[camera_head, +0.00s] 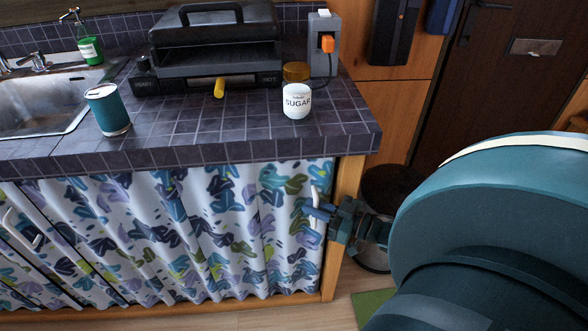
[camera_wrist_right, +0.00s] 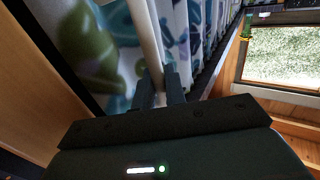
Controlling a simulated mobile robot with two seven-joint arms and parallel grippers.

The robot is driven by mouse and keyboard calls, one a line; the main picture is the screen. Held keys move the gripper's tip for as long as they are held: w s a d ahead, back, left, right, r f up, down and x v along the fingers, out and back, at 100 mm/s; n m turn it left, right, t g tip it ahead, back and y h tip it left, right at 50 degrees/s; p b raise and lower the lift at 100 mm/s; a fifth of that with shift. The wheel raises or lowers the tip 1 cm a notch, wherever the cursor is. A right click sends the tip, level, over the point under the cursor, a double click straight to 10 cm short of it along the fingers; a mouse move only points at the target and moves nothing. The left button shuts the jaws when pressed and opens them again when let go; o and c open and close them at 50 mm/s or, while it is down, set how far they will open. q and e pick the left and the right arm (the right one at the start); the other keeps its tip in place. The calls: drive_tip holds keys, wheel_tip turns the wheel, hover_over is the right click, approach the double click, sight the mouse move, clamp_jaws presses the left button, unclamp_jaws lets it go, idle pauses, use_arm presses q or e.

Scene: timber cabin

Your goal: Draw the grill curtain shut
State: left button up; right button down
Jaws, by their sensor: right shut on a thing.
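The grill curtain (camera_head: 230,235) is patterned in blue, purple and green on white. It hangs below the counter and spreads in folds up to the wooden post at the right. A white handle (camera_head: 315,195) stands upright at its right edge. My right gripper (camera_head: 318,213) is at that edge, shut on the white handle. In the right wrist view the handle (camera_wrist_right: 148,40) runs up from between the fingers (camera_wrist_right: 160,88), with the curtain (camera_wrist_right: 100,40) behind. My left gripper is not in view.
The tiled counter (camera_head: 210,150) above holds a black grill (camera_head: 215,55), a sugar jar (camera_head: 297,100), a teal can (camera_head: 107,110) and a sink (camera_head: 40,95). Another white handle (camera_head: 22,230) is at the left. A wooden post (camera_head: 338,230) stands right of the curtain, with a dark round bin (camera_head: 388,187) beyond.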

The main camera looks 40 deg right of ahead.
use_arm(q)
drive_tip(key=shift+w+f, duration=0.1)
use_arm(e)
drive_tip(key=shift+s+d+f, duration=0.1)
drive_tip(key=shift+s+d, duration=0.45)
drive_tip(key=shift+d, duration=0.3)
drive_tip(key=c, duration=1.6)
unclamp_jaws()
drive_tip(key=shift+s+d, duration=0.15)
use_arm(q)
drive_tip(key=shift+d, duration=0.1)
use_arm(e)
drive_tip(key=shift+o, duration=0.2)
use_arm(q)
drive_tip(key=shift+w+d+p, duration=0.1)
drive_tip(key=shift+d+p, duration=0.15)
drive_tip(key=shift+p, duration=0.35)
use_arm(e)
drive_tip(key=v, duration=1.3)
